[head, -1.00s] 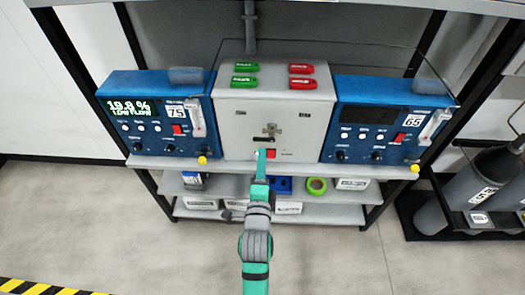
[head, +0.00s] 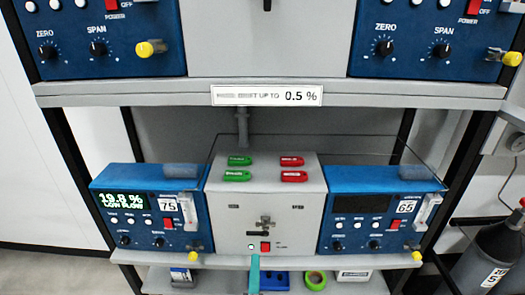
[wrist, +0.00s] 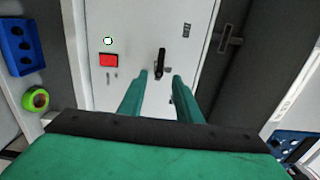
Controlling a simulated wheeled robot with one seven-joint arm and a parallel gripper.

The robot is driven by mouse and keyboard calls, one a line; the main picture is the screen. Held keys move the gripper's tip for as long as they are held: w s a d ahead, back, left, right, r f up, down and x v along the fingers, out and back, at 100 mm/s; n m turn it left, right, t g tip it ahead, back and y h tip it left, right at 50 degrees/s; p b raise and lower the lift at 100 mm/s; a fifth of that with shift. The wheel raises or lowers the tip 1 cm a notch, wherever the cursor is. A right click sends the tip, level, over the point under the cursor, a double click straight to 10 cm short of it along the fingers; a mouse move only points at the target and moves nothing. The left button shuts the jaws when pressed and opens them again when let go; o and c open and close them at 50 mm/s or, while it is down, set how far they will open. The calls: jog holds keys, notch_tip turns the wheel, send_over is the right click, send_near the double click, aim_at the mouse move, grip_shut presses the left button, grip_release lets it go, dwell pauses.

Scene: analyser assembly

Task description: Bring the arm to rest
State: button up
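My gripper's two teal fingers (wrist: 160,78) stand apart in the wrist view, with nothing between them. A black lever handle (wrist: 160,62) on the white-grey cabinet face shows just past the fingertips; I cannot tell how far off it is. In the head view only a teal end part of my arm (head: 254,273) shows at the bottom edge, in front of the grey central box (head: 232,215). The rest of the arm is out of the picture.
Blue analysers stand left (head: 150,215) and right (head: 378,222) of the central box. A labelled upper shelf (head: 150,97) runs above them. A lower shelf (head: 218,280) holds a green tape roll (head: 315,280). A gas cylinder (head: 490,250) stands at right.

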jog(key=s+f+n+g, duration=0.1)
jog(key=s+f+n, duration=0.35)
jog(key=s, duration=0.45)
jog(key=s+f+n, duration=0.4)
jog(key=s+f, duration=0.1)
jog(key=s, duration=0.4)
jog(key=s+d+n+g, duration=0.1)
jog(key=s+d+n, duration=0.1)
jog(key=s+n, duration=0.7)
jog(key=s, duration=0.8)
jog(key=shift+d+n+g, duration=0.3)
jog(key=shift+d+n, duration=0.05)
jog(key=shift+d, duration=0.05)
